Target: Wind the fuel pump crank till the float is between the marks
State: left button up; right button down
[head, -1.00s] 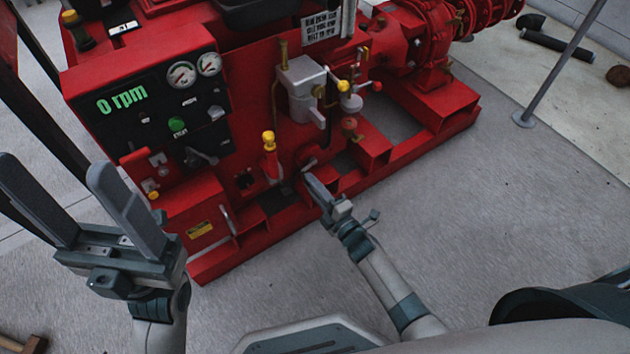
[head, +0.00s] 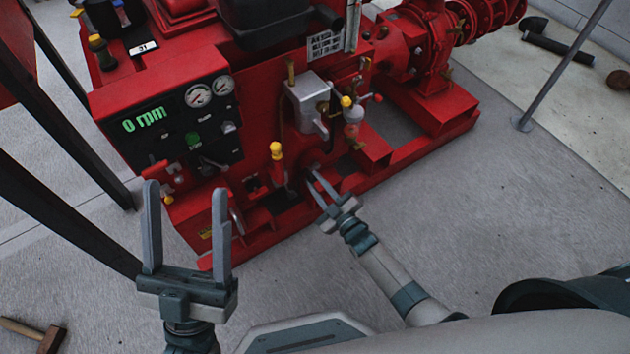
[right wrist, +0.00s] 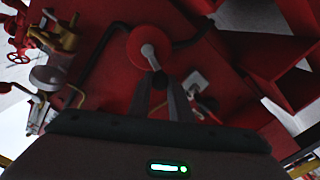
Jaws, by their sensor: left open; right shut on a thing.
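The red fuel pump crank hub, a round disc with a short grey crank arm (right wrist: 149,52), shows in the right wrist view. My right gripper (right wrist: 161,84) is shut on the crank's handle end, which is mostly hidden between the fingers. In the head view, my right gripper (head: 315,181) reaches the low front of the red pumpset (head: 270,90); the crank is too small there to make out well. My left gripper (head: 186,190) is open and empty, fingers up, in front of the control panel's left part. I cannot make out a float or its marks.
The control panel (head: 165,125) reads 0 rpm. A yellow-topped lever (head: 276,152) stands just left of my right gripper, and a grey box (head: 308,102) sits above it. A hammer (head: 48,338) lies at lower left. Open floor lies to the right.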

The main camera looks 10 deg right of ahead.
pick_arm(q)
jog(key=shift+d+f+g, duration=0.4)
jog(key=shift+f+g, duration=0.2)
jog(key=shift+f, duration=0.1)
pick_arm(e)
jog(key=shift+d+r+m, duration=0.15)
jog(key=shift+r+m, duration=0.1)
jog(key=shift+m, duration=0.35)
jog(key=c, duration=1.6)
grip_release()
jog(key=shift+s+d+p, duration=0.2)
jog(key=shift+s+p, duration=0.2)
jog(key=shift+s, duration=0.1)
pick_arm(q)
notch_tip(320, 180, down, 8)
jog(key=w+d+g+y+p, duration=0.1)
jog(key=w+g+p, duration=0.1)
jog(key=g, duration=0.3)
jog(key=shift+w+d+r, duration=0.15)
jog(key=shift+d+r, duration=0.1)
jog(key=shift+d, duration=0.1)
pick_arm(e)
jog(key=v, duration=1.6)
jog(key=shift+s, duration=0.15)
